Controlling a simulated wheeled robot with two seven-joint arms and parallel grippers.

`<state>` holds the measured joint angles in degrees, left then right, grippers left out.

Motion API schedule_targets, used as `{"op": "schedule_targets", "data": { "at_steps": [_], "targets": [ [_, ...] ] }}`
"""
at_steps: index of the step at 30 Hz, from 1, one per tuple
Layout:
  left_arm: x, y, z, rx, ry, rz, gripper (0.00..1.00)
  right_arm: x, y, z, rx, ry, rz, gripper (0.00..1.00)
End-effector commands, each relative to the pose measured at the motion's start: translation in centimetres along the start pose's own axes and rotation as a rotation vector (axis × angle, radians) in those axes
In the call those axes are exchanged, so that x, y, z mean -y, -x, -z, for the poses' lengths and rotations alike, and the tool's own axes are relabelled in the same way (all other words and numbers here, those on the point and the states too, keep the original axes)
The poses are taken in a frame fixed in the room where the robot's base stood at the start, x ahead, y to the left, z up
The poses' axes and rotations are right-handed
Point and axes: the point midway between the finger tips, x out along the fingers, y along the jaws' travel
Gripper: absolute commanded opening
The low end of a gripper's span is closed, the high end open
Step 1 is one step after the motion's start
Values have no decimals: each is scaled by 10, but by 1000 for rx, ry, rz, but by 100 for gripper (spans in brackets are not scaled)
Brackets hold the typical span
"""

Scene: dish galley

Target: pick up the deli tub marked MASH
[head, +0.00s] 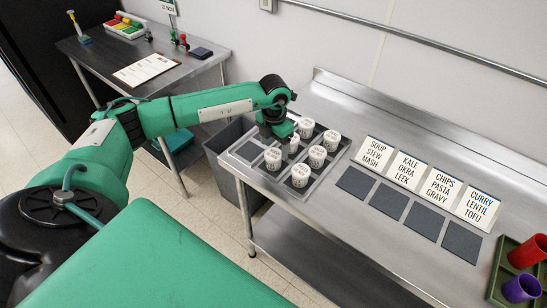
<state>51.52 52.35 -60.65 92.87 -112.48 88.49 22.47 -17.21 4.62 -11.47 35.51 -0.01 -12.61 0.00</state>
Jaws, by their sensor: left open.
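Several white deli tubs with dark lettering stand in a grey sectioned tray (247,151) at the left end of the steel counter. The lettering is too small to tell which tub is marked MASH. My left gripper (284,139) is open and points down over the tray. One tub (294,145) is right at its fingers and partly hidden; I cannot tell if they touch. Other tubs stand at the front left (273,158), front (300,175), right (317,156), back right (331,140) and back (306,127). My right gripper is out of view.
Four-square row of dark mats lies on the counter, each behind-marked by a white card; one card (374,155) reads SOUP, STEW, MASH. A green tray (497,276) with red and purple cups is at the right. A grey bin (226,178) stands below.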

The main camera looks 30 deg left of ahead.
Motion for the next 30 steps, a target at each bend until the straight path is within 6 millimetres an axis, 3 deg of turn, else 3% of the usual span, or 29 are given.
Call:
{"op": "schedule_targets", "data": {
  "at_steps": [6,12,20,27,30],
  "targets": [
    [0,-20,1,-3,0,1,74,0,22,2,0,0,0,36],
    [-1,-45,0,-1,1,2,74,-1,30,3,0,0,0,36],
    [-1,-50,0,0,-1,1,74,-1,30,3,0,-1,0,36],
    [-1,-49,0,0,0,1,29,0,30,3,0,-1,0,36],
    [-1,-49,0,1,0,1,28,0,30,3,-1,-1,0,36]
  ]
}}
